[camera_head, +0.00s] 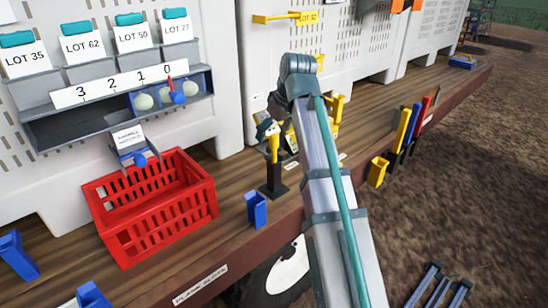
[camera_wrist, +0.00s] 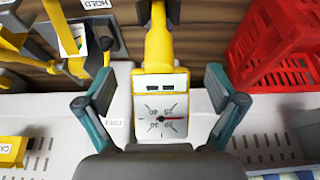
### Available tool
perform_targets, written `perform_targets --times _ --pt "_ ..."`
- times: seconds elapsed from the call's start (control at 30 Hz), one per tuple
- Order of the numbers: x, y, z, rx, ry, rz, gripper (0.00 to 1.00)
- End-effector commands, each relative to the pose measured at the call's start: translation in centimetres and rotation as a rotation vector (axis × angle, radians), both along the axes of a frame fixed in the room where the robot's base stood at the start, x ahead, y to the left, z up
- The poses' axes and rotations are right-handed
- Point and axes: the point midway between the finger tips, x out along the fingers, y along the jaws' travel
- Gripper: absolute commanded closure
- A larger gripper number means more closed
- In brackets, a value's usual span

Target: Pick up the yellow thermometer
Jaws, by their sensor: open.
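The yellow thermometer (camera_head: 274,148) stands upright in a black holder (camera_head: 273,182) on the wooden bench. My gripper (camera_wrist: 160,88) is open, with one teal finger on each side of the thermometer head and a visible gap on both sides. In the head view my gripper (camera_head: 266,128) is at the top of the thermometer, and my arm partly hides the area to the right.
A red crate (camera_head: 150,205) stands left of the holder and also shows in the wrist view (camera_wrist: 272,50). A blue holder (camera_head: 256,209) is at the bench's front. Yellow fixtures (camera_head: 337,105) stand close behind my arm. Perforated white bins (camera_head: 325,45) line the back.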

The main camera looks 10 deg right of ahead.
Motion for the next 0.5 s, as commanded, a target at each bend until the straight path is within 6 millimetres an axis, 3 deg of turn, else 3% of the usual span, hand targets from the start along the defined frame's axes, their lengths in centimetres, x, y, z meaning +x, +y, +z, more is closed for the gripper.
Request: perform_targets --times 0.2,0.5 --pt "0.6 0.3 -1.7 0.0 0.001 0.0 0.06" --pt "0.7 0.4 -2.0 0.0 0.0 0.0 0.08"
